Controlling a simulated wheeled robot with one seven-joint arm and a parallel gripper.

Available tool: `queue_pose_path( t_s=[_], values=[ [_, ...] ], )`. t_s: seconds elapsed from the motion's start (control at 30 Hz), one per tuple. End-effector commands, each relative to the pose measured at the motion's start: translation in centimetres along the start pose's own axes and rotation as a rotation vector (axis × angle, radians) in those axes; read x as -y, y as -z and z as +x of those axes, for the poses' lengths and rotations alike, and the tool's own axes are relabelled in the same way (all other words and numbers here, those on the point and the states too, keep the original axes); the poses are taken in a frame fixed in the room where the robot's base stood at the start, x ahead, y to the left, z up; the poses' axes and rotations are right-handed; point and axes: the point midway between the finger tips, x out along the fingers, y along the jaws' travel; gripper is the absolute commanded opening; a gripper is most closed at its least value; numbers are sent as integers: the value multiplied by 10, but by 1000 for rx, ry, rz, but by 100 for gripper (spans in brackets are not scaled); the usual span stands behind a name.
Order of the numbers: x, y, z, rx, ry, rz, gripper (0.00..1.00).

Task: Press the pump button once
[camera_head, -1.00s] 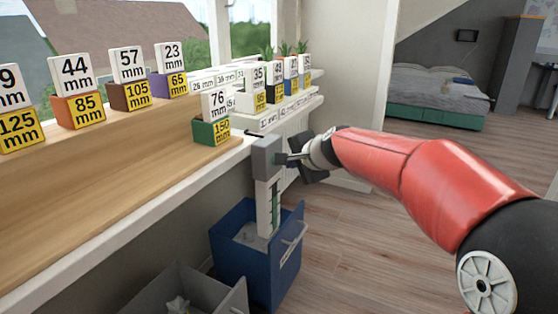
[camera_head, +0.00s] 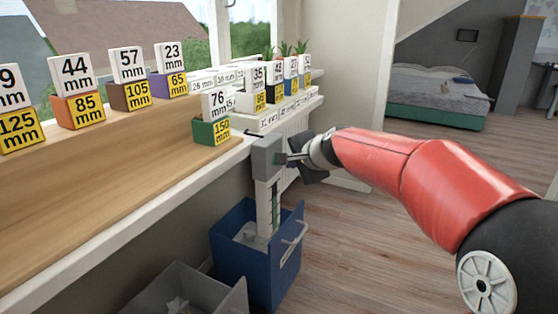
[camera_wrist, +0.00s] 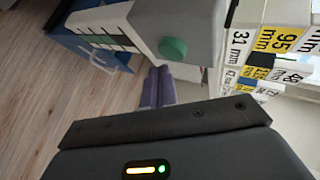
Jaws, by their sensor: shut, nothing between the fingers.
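The pump is a grey box head (camera_head: 266,157) on a white column (camera_head: 267,205); in the wrist view its white and grey body (camera_wrist: 150,25) lies across the top. A round green button (camera_wrist: 173,48) sticks out of its grey end face in the wrist view. The button is not clear in the head view. My gripper (camera_head: 283,158) points left at the right side of the pump head. Its two fingers are together and empty (camera_wrist: 160,72), their tips just below the button in the wrist view. I cannot tell whether they touch it.
A blue bin (camera_head: 255,262) stands around the column's foot, with a grey bin (camera_head: 185,290) at its left. A wooden ledge (camera_head: 110,185) with number-labelled blocks is on the left. The floor (camera_head: 370,250) at the right is clear.

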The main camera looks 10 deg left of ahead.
Motion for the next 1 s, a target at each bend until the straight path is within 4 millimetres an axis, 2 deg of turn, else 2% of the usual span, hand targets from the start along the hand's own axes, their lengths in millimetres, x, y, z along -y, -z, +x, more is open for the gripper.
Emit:
queue_pose_path(
  t_s=[1.0],
  values=[
    [6, -6, 8, 0, 0, 0, 0]
  ],
)
